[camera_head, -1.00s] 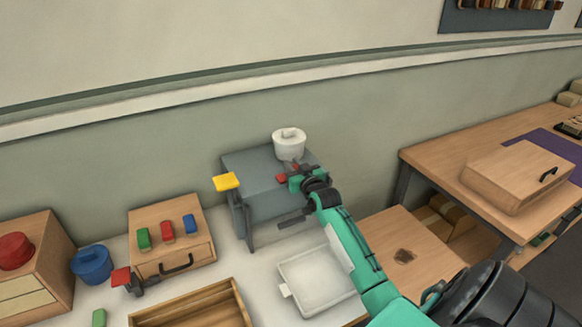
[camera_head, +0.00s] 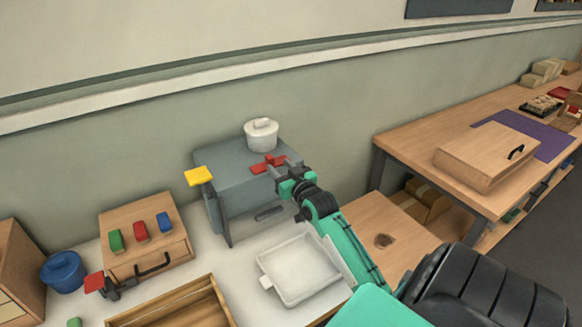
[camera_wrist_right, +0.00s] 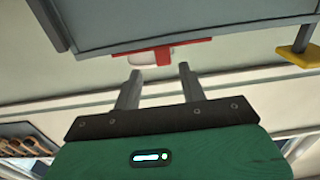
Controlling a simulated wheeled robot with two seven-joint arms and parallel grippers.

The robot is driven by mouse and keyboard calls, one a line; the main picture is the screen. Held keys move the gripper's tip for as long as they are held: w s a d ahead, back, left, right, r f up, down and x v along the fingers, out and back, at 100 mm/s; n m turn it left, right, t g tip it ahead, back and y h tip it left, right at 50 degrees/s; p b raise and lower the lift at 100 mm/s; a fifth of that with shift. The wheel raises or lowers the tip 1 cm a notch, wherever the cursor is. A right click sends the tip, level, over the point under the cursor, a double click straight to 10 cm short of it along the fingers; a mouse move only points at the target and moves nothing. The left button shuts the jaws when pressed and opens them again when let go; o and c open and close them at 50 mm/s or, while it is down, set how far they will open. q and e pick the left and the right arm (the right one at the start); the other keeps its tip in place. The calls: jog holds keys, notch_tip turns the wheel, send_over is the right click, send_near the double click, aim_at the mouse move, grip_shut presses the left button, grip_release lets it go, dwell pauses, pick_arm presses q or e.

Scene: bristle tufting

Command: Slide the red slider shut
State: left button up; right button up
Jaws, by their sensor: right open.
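The red slider (camera_head: 268,163) is a flat, cross-like red piece on top of the grey box (camera_head: 238,180), near its front right edge. In the right wrist view the slider (camera_wrist_right: 162,52) shows as a long bar with a short tab, lying along the box edge. My right gripper (camera_head: 284,169) is open and empty, just right of the slider. In the wrist view its two fingers (camera_wrist_right: 160,75) point towards the tab, one on either side of its line; I cannot tell whether they touch it. My left gripper is not in view.
A white tray (camera_head: 298,272) lies in front. A wooden drawer box (camera_head: 150,250) with green, red and blue blocks stands left.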

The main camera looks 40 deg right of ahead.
jog(key=shift+b+v, duration=0.45)
jog(key=shift+v, duration=2.25)
